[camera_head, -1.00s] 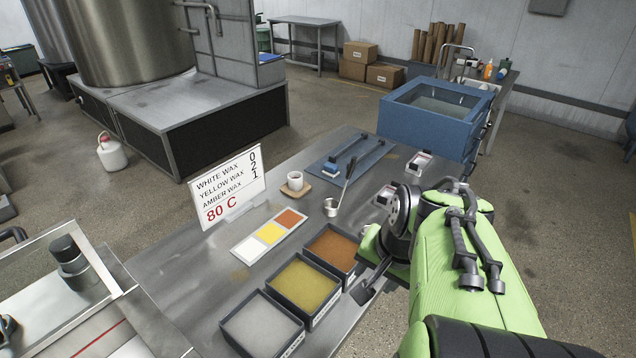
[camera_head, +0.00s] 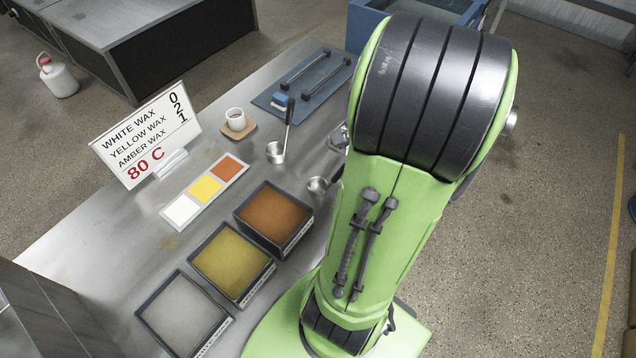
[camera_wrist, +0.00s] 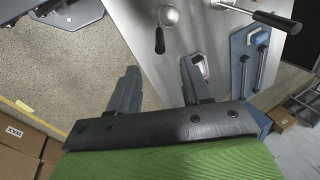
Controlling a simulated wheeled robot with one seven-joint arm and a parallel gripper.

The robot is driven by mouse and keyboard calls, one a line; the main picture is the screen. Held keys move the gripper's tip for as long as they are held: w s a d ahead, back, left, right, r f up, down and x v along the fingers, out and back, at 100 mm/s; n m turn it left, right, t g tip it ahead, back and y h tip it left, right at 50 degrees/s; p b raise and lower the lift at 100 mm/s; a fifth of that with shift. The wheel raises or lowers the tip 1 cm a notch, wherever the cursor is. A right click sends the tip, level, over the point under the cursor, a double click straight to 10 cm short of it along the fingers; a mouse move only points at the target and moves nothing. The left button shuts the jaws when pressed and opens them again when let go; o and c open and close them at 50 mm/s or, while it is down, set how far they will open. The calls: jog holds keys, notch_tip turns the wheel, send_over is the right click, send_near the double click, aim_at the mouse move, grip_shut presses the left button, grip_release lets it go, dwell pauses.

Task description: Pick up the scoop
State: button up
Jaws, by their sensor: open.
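A small metal scoop (camera_head: 318,184) lies on the steel table, right of the amber wax tray; my arm hides its handle in the head view. In the wrist view, what appears to be this scoop (camera_wrist: 169,15) has a round bowl at the top and a short black handle pointing toward my gripper. My gripper (camera_wrist: 158,66) is open and empty, its two fingers apart and short of the handle. A metal ladle (camera_head: 276,154) with a tall dark handle stands farther back; its black handle shows in the wrist view (camera_wrist: 265,18). In the head view my arm hides the gripper.
Trays of amber wax (camera_head: 273,216), yellow wax (camera_head: 232,263) and white wax (camera_head: 184,316) line the near table. A color card (camera_head: 205,190), a sign (camera_head: 146,135), a cup (camera_head: 235,119) and a blue board (camera_head: 268,101) stand beyond. A blue tank is partly hidden behind my arm.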

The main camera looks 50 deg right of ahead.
jog(key=x, duration=0.2)
jog(key=b+x, duration=0.1)
jog(key=x, duration=0.4)
jog(key=shift+d+f, duration=0.2)
jog(key=shift+d, duration=0.1)
jog(key=b+x, duration=0.1)
jog(key=x, duration=0.4)
jog(key=shift+f, duration=0.1)
jog(key=shift+a, duration=0.1)
jog(key=shift+c, duration=0.5)
grip_shut()
